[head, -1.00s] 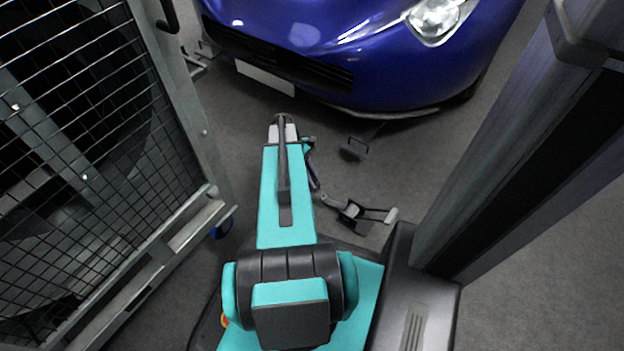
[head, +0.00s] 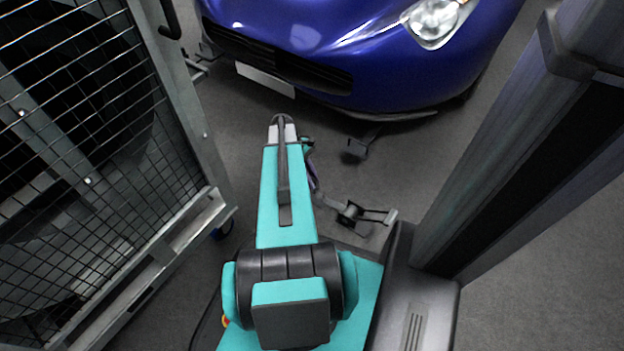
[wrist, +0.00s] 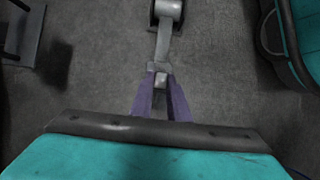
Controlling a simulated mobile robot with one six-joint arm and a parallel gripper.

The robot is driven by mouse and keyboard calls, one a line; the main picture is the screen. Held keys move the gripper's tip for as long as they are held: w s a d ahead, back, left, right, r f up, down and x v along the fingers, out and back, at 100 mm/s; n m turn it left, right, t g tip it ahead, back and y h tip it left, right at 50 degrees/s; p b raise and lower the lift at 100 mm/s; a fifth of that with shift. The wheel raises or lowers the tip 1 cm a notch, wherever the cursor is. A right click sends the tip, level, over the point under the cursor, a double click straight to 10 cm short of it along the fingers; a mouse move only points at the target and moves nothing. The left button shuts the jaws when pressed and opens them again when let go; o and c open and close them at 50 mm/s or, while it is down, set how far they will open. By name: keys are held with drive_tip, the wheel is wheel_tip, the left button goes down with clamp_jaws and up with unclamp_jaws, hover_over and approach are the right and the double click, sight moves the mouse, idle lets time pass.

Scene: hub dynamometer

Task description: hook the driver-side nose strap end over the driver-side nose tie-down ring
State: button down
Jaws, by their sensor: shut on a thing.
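My gripper (wrist: 160,100) has purple fingers, shut on the grey strap end (wrist: 161,78) in the wrist view. The strap runs from the fingers up to a metal buckle at the top edge. In the head view my arm hides most of the gripper; the strap and its ratchet (head: 352,212) show to its right, beside my base. A dark floor fitting (head: 356,149) stands in front of the blue car's nose, up and right of the gripper and apart from it. It may carry the driver-side tie-down ring, but no ring shape is clear.
The blue car (head: 310,50) fills the top, its low front lip over the floor. A mesh cage (head: 90,170) stands close on the left. A grey column (head: 520,150) rises on the right. Grey floor is open between gripper and car.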

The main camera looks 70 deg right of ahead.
drive_tip(key=shift+r, duration=0.15)
drive_tip(key=shift+r+p, duration=1.9)
drive_tip(key=shift+p, duration=0.1)
idle(0.4)
drive_tip(key=shift+s, duration=0.1)
